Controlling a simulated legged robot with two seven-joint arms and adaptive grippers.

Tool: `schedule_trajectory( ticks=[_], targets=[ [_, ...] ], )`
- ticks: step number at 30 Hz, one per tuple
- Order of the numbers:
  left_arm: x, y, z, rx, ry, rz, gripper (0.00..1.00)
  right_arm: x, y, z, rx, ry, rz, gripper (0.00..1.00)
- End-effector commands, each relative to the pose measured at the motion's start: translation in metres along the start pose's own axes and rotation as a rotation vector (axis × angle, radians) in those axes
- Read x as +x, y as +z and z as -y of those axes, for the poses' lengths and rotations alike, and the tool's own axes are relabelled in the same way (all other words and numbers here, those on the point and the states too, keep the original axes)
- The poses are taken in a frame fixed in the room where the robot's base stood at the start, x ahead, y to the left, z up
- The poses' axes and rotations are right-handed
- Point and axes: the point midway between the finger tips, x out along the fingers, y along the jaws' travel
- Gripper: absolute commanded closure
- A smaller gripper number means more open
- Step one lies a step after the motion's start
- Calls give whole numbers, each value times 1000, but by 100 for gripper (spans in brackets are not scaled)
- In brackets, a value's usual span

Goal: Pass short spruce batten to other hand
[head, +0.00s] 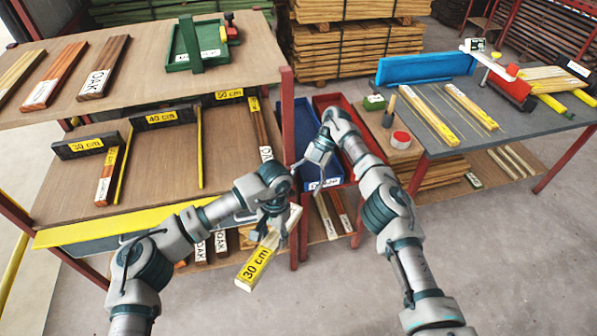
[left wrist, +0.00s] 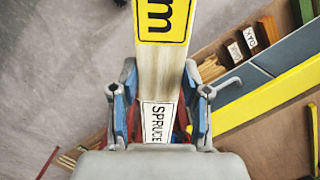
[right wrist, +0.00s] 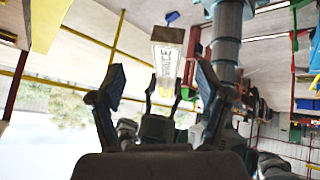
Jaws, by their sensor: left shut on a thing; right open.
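The short spruce batten (head: 270,246) is a pale wooden bar with a yellow "30 cm" label; it slants below the left rack in the head view. My left gripper (head: 274,212) is shut on it near its upper end. In the left wrist view the batten (left wrist: 161,68) runs between the fingers, with a white SPRUCE label near the palm. My right gripper (head: 314,166) is open and empty, above and right of the batten. In the right wrist view the batten's end (right wrist: 167,58) shows beyond and between the open fingers, apparently apart from them.
The left rack (head: 160,150) has sorted battens and length markers on its shelves; its yellow front edge (head: 110,225) is close to my left arm. Blue (head: 300,125) and red (head: 335,105) bins stand behind my right gripper. A grey workbench (head: 500,110) is at right. Floor in front is clear.

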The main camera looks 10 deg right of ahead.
Motion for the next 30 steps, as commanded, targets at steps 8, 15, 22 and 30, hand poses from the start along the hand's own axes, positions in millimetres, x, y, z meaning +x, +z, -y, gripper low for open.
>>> schedule_trajectory(
  ticks=[8, 15, 22, 30],
  targets=[
    [1, 0, 1, 0, 1, 0, 95, -26, -32, -25, 46, -193, 269, 24],
    [0, -1, 0, -1, 0, 1, 95, -8, -27, -20, 50, -208, 289, 24],
    [0, -1, -1, -1, -1, 1, 95, 37, -15, -10, 49, -206, 287, 24],
    [0, 0, 1, 0, 1, 0, 95, 77, -5, -4, 50, -205, 288, 24]
  ],
)
